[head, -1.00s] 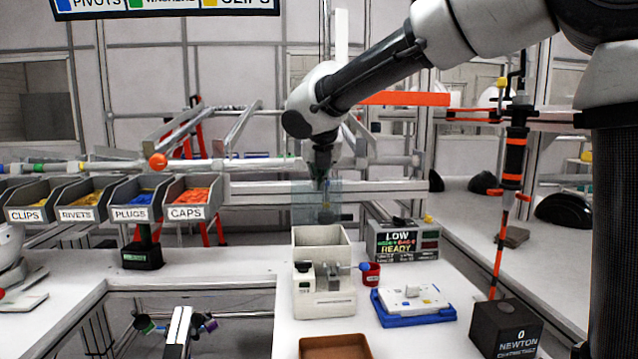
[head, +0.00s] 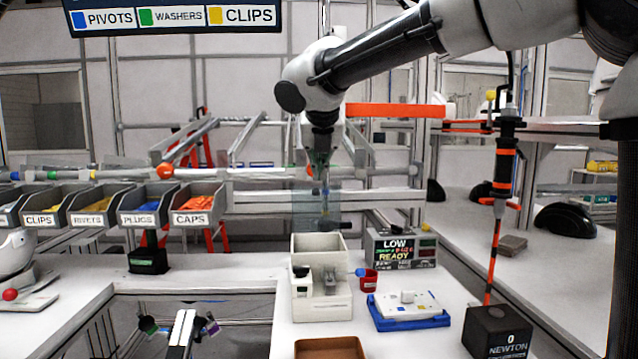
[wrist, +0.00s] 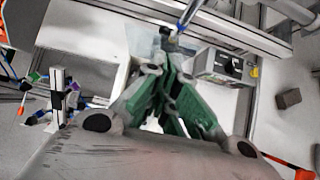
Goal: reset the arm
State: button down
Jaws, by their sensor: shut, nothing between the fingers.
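My arm reaches in from the upper right in the head view. My gripper (head: 323,185) hangs from it, pointing down above the white open-topped fixture (head: 320,249) on the bench, with a clear gap between them. A see-through panel overlaps the gripper's lower end, so the tips are hard to make out. In the wrist view the green fingers of my gripper (wrist: 172,50) lean together at the far end. They are shut and hold nothing.
A small red cup (head: 368,281), a blue tray (head: 410,318) with a white part, a display box (head: 402,247) and a brown tray (head: 331,349) are on the bench. Labelled bins (head: 147,206) stand left. A black force block (head: 497,331) with an orange-banded pole stands right.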

notch_tip(320, 180, up, 4)
jog(key=s, duration=0.1)
jog(key=s+d+f+m+g, duration=0.2)
jog(key=s+d+f+m, duration=0.3)
jog(key=m, duration=0.4)
jog(key=s+d+f+m+g, duration=0.1)
jog(key=s+d+f+m, duration=0.2)
jog(key=f+m, duration=0.45)
jog(key=s+d+f+m, duration=0.3)
jog(key=s+d+m, duration=0.6)
jog(key=s+d, duration=0.1)
jog(key=s+d+f+m, duration=0.4)
jog(key=s+d+m, duration=0.6)
jog(key=s+d, duration=0.1)
jog(key=shift+d+f, duration=0.25)
jog(key=shift+d, duration=0.5)
jog(key=c, duration=2.2)
grip_release()
jog(key=shift+m+g, duration=0.25)
jog(key=shift+g, duration=0.05)
